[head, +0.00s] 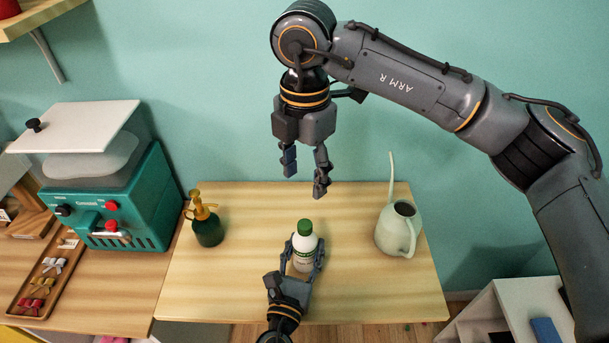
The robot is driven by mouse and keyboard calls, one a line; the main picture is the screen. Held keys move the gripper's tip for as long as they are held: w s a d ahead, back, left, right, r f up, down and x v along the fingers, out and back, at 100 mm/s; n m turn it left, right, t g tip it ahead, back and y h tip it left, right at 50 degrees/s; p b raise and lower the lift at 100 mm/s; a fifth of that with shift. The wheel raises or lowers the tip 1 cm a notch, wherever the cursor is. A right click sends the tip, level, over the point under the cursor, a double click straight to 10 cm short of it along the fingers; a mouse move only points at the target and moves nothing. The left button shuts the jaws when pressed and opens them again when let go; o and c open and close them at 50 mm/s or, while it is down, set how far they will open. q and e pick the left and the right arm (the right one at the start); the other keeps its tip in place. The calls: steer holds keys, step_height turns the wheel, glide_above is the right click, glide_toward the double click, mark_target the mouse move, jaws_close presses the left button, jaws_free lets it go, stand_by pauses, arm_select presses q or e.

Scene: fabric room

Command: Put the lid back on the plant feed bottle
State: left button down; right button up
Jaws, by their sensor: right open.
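The plant feed bottle (304,246) is white with a green label and stands upright on the wooden table. Its green lid (305,227) sits on top of the bottle's mouth; how tightly it is seated I cannot tell. My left gripper (304,262) comes from the front edge and is shut on the bottle's body, one finger on each side. My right gripper (305,184) hangs above and behind the bottle, fingers pointing down, open and empty, clear of the lid.
A dark green spray bottle (208,228) stands left on the table (255,205), and a pale watering can (397,229) stands right. A teal machine (120,205) and a wooden tray (45,283) are on the left counter. A white shelf (512,310) is at lower right.

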arm_select(q)
steer(key=c, duration=0.6)
jaws_free()
steer(key=v, duration=1.2)
